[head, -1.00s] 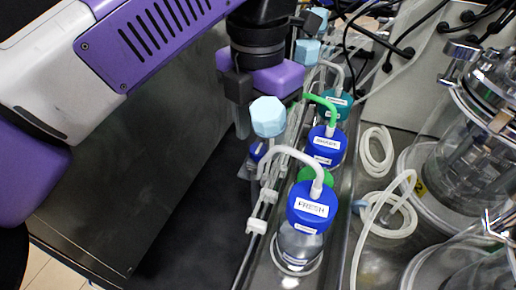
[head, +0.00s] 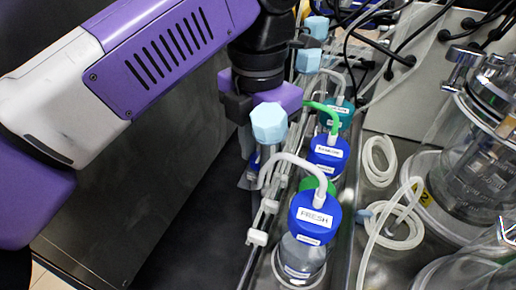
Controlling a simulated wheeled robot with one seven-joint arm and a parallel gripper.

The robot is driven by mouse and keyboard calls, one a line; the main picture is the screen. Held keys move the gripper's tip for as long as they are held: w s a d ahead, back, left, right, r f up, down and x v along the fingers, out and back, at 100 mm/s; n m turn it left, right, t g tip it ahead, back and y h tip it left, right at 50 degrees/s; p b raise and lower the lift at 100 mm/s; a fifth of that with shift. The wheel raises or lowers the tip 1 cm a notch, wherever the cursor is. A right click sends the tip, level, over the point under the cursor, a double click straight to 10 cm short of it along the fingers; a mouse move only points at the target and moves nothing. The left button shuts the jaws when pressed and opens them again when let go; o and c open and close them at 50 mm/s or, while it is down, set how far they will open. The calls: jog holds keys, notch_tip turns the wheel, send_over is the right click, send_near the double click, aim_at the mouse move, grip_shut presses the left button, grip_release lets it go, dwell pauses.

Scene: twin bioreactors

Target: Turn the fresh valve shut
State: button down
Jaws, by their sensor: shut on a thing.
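The fresh valve has a light-blue faceted knob (head: 269,122) on a stem, left of and behind the fresh bottle. The fresh bottle (head: 316,214) has a blue cap with a "FRESH" label, and a white tube runs from it toward the valve. My gripper (head: 256,138) is at the valve, just behind and left of the knob, and shut on it. One dark and grey finger shows on the left; the knob and the purple gripper body hide the other finger and the exact contact. The knob's turn angle is hard to tell.
More capped bottles, one blue (head: 327,154) and one teal (head: 340,113), stand behind in the same row. Another light-blue knob (head: 307,61) is farther back. Coiled tubing (head: 397,225) and glass vessels (head: 476,170) are at the right. Dark open floor lies left of the rail.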

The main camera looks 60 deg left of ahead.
jog(key=m, duration=0.4)
jog(key=shift+a+m, duration=0.1)
jog(key=shift+m, duration=0.3)
jog(key=m+p, duration=0.1)
jog(key=m, duration=0.3)
jog(key=shift+m, duration=0.3)
jog(key=m+p, duration=0.1)
jog(key=m, duration=0.3)
jog(key=shift+w+a+r, duration=0.1)
jog(key=shift+m+p, duration=0.7)
jog(key=shift+m, duration=1.4)
jog(key=shift+w, duration=0.1)
jog(key=c, duration=1.1)
grip_release()
